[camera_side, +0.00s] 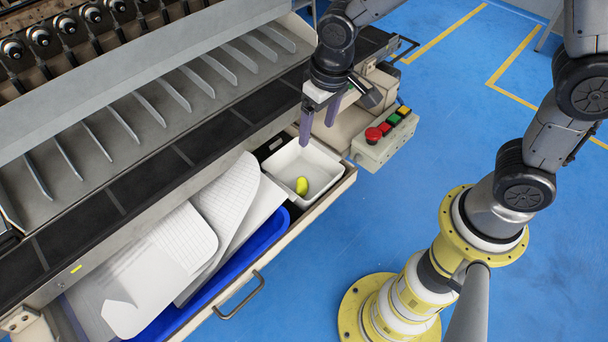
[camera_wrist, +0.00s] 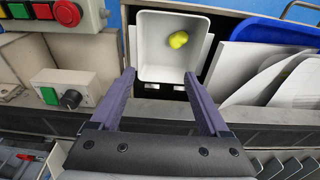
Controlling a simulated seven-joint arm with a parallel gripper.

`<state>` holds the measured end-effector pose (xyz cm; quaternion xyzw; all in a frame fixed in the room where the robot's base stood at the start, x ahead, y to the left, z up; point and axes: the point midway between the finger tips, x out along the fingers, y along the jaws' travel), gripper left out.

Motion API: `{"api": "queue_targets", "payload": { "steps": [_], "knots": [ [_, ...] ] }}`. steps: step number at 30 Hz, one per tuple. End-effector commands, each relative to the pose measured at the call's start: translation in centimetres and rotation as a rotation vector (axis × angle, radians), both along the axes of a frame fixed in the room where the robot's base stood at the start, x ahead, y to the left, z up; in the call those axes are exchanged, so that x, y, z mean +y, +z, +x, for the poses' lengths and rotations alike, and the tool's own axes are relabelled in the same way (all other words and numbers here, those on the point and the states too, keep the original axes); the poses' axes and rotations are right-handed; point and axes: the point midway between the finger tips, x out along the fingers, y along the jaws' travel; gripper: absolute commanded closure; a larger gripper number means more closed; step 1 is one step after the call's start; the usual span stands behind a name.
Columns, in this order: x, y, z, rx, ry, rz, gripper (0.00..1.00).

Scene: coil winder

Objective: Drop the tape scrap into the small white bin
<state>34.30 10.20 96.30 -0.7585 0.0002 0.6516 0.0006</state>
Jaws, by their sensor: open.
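The small white bin (camera_side: 318,164) sits in the right end of the open drawer. A yellow lump, which looks like the tape scrap (camera_side: 302,186), lies inside it near the front wall. The wrist view also shows the bin (camera_wrist: 157,58) with the yellow scrap (camera_wrist: 179,40) on its floor towards the upper right. My gripper (camera_side: 319,125) is above the bin's back edge, pointing down. Its two purple fingers are apart with nothing between them, as the wrist view (camera_wrist: 158,76) also shows. The scrap is apart from both fingers.
Left of the bin, a blue tray (camera_side: 262,238) holds white sheets (camera_side: 228,205). A control box with a red button and other coloured buttons (camera_side: 384,138) stands to the right. The finned machine bed (camera_side: 140,110) rises behind. The drawer handle (camera_side: 240,298) sticks out in front.

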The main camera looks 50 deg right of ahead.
Motion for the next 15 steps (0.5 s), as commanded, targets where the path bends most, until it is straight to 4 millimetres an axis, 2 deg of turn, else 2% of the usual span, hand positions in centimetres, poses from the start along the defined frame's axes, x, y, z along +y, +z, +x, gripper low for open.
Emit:
{"api": "queue_targets", "payload": {
  "steps": [3,6,15],
  "knots": [
    [0.0,1.9,-0.2,-0.004,0.001,0.001,0.21],
    [0.0,2.9,-0.4,-0.001,0.001,0.0,0.21],
    [0.0,3.7,-0.6,0.001,0.001,-0.001,0.21]
  ]
}}
